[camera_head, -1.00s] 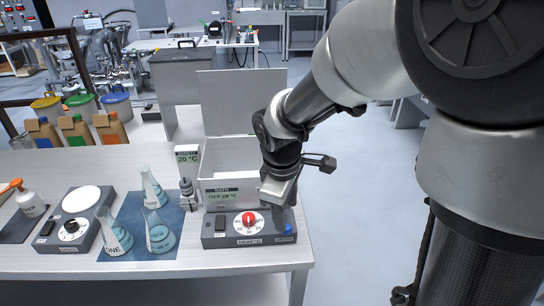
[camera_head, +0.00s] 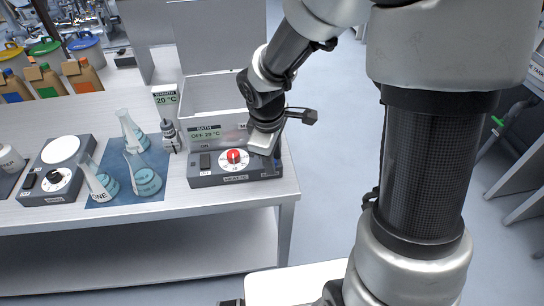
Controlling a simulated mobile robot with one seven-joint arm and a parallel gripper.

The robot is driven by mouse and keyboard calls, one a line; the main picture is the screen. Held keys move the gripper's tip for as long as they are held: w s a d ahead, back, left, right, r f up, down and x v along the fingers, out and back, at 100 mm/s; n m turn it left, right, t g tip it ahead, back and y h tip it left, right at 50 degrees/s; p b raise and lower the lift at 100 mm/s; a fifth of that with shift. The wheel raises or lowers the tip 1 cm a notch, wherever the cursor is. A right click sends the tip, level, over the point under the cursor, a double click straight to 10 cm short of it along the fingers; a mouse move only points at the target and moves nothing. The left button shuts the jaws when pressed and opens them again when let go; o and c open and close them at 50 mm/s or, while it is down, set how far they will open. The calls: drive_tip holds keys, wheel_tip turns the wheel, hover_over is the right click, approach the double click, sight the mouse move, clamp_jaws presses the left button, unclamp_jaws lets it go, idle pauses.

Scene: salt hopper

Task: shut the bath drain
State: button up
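The bath is a white open-topped box (camera_head: 212,95) with a raised lid, standing on a grey control base (camera_head: 208,181) at the table's right end. Its display (camera_head: 206,134) appears to read OFF. A red knob (camera_head: 234,156) sits on a white dial at the front of the base. My gripper (camera_head: 272,164) points down at the right end of the base, right of the red knob. The blue drain knob is not visible now; my gripper seems to cover that spot. I cannot tell whether the fingers are open or touch anything.
Flasks with blue liquid (camera_head: 146,182) stand on a blue mat (camera_head: 118,160) left of the bath. A small bottle (camera_head: 170,136) stands beside the bath. A hotplate (camera_head: 60,168) is further left. Open floor (camera_head: 335,190) lies right of the table.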

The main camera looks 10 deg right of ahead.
drive_tip(key=shift+w+a, duration=0.15)
drive_tip(key=shift+a, duration=0.05)
drive_tip(key=shift+c, duration=0.3)
drive_tip(key=shift+a+f+m+b, duration=0.15)
drive_tip(key=shift+m+b, duration=0.15)
drive_tip(key=shift+b, duration=0.15)
drive_tip(key=shift+a+r+m, duration=0.2)
drive_tip(key=shift+r+m, duration=0.1)
drive_tip(key=o, duration=1.1)
drive_tip(key=shift+f, duration=0.1)
